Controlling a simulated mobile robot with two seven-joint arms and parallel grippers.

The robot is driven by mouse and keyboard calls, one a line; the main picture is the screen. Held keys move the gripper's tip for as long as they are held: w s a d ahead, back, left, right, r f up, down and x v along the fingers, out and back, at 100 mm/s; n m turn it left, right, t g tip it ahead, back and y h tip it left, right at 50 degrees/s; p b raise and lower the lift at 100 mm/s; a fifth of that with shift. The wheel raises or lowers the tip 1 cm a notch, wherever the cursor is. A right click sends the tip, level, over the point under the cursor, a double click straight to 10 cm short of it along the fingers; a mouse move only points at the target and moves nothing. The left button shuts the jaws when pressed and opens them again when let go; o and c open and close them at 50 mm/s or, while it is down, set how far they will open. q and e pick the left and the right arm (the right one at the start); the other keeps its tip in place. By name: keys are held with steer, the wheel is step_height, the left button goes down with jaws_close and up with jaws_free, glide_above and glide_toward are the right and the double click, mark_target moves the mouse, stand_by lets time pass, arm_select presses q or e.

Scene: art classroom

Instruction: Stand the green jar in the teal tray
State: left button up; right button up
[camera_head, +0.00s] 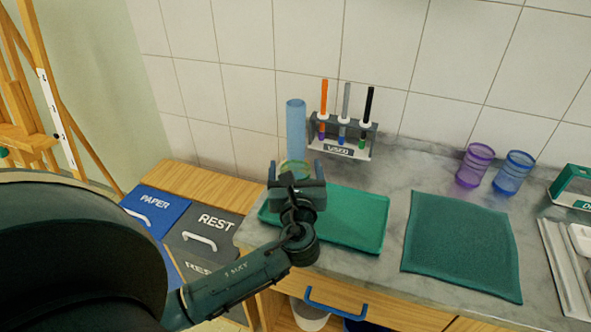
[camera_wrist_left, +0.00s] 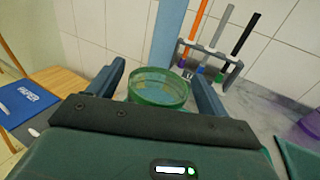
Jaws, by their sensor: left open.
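The green jar (camera_head: 294,166) is see-through, with its open round rim up. In the head view it stands at the back left of the counter, mostly hidden behind my left gripper (camera_head: 295,170). In the left wrist view the jar (camera_wrist_left: 158,90) sits between the two fingers of my left gripper (camera_wrist_left: 158,74), which is open, with a finger on each side. Its lower part is hidden. The teal tray (camera_head: 362,218) lies flat and empty on the counter, just in front and to the right of the jar. My gripper and wrist cover its left part.
A tall blue cylinder (camera_head: 296,128) stands close behind the jar. A marker rack (camera_head: 345,148) is right of it. A green mat (camera_head: 460,245), purple cup (camera_head: 474,166) and blue cup (camera_head: 513,173) are further right. Bins marked PAPER (camera_head: 155,207) and REST (camera_head: 203,232) are left.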

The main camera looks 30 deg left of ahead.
arm_select(q)
steer(key=v, duration=1.2)
steer(key=shift+r, duration=0.15)
